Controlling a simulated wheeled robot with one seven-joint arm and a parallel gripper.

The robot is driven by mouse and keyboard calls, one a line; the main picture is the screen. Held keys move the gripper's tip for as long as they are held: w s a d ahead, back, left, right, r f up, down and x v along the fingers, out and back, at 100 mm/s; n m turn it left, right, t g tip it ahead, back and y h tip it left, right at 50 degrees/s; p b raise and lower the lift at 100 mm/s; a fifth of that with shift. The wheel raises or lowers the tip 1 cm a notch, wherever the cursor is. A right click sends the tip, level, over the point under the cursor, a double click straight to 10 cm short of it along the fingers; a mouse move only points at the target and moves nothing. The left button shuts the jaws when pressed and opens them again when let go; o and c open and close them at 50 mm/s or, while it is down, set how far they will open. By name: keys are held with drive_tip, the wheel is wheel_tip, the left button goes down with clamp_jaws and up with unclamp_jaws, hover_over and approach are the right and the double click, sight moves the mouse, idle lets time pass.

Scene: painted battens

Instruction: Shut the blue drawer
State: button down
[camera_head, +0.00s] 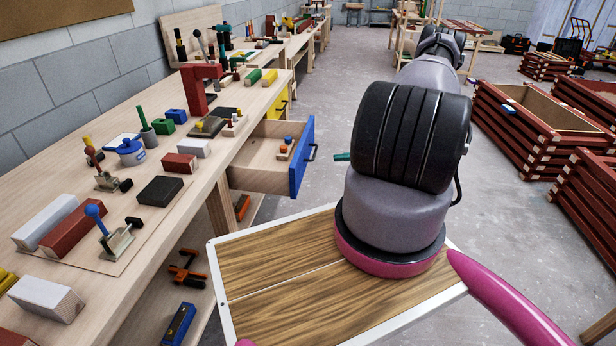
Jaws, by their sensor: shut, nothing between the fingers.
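The blue drawer (301,158) is pulled out from under the workbench, with its blue front facing right and a dark handle on it. Its pale wooden inside shows, with a small wooden block carrying a blue and an orange knob (285,149) in it. My gripper (342,157) shows only as a short green tip at the left side of my arm, a little right of the drawer's handle and apart from it in the picture. The tip looks shut and empty. My arm hides the rest of the gripper.
A yellow drawer front (278,106) sits farther along the bench. The workbench (110,262) carries blocks, clamps and a red bracket (200,88). Red slatted crates (530,125) stand at the right. Grey floor (335,100) is clear between drawer and crates, apart from my arm.

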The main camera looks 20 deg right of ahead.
wheel_tip(320, 180, down, 7)
drive_tip(key=s+m+t, duration=0.3)
approach(300, 175)
drive_tip(key=x, duration=0.6)
drive_tip(key=shift+s+a+r, duration=0.1)
drive_tip(key=shift+a+r, duration=0.2)
drive_tip(key=shift+a, duration=0.3)
drive_tip(key=x, duration=2.3)
drive_tip(key=shift+w+a+r, duration=0.2)
drive_tip(key=shift+w, duration=0.3)
drive_tip(key=shift+w+a+r, duration=0.1)
drive_tip(key=shift+a, duration=0.15)
